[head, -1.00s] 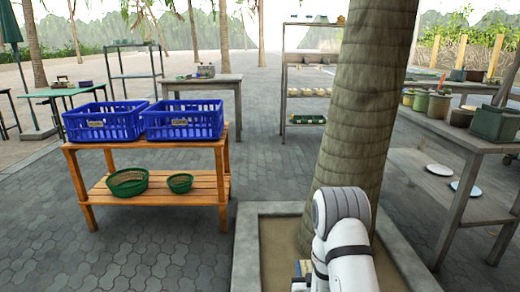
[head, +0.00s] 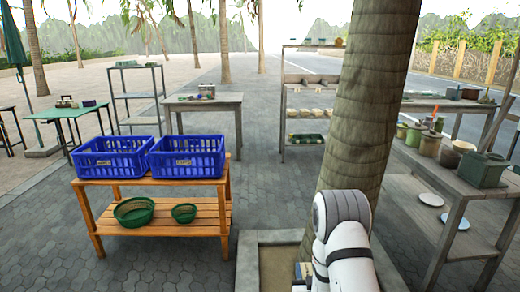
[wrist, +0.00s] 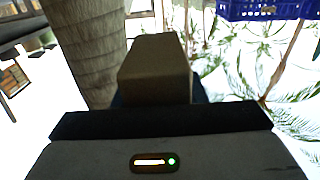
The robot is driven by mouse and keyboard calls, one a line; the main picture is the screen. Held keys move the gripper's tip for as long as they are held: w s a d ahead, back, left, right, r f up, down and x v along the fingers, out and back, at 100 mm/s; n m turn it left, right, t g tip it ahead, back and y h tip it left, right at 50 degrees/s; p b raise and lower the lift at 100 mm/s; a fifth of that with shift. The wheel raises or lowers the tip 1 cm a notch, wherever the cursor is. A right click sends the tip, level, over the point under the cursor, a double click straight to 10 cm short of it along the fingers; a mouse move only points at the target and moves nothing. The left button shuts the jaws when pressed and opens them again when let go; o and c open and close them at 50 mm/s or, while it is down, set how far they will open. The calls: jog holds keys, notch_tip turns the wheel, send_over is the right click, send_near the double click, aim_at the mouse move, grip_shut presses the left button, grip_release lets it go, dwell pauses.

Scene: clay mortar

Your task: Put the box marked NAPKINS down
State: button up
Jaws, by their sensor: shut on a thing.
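A plain tan box (wrist: 155,65) is held in my gripper (wrist: 157,97), which is shut on it, in the wrist view. No NAPKINS marking can be read on the faces I see. In the head view my gripper (head: 303,272) is mostly hidden behind my white arm, low in front of the palm trunk. Only a small tan and bluish bit shows there. Two blue crates (head: 110,160) and (head: 188,160) stand side by side on a wooden bench (head: 215,206) at the left. Their small labels are unreadable. A blue crate also shows at top right in the wrist view (wrist: 265,10).
A thick palm trunk (head: 355,120) stands in a stone-edged planter (head: 250,262) right of centre. Green baskets (head: 134,211) sit on the bench's lower shelf. A table with pots (head: 470,175) is at the right. Grey paving (head: 40,220) is clear around the bench.

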aim_at(307, 270)
jog(key=s+r+p, duration=0.2)
jog(key=r+p, duration=0.3)
jog(key=r, duration=0.2)
jog(key=s+r+p, duration=0.3)
jog(key=r+p, duration=0.2)
jog(key=r, duration=0.2)
jog(key=shift+r, duration=0.25)
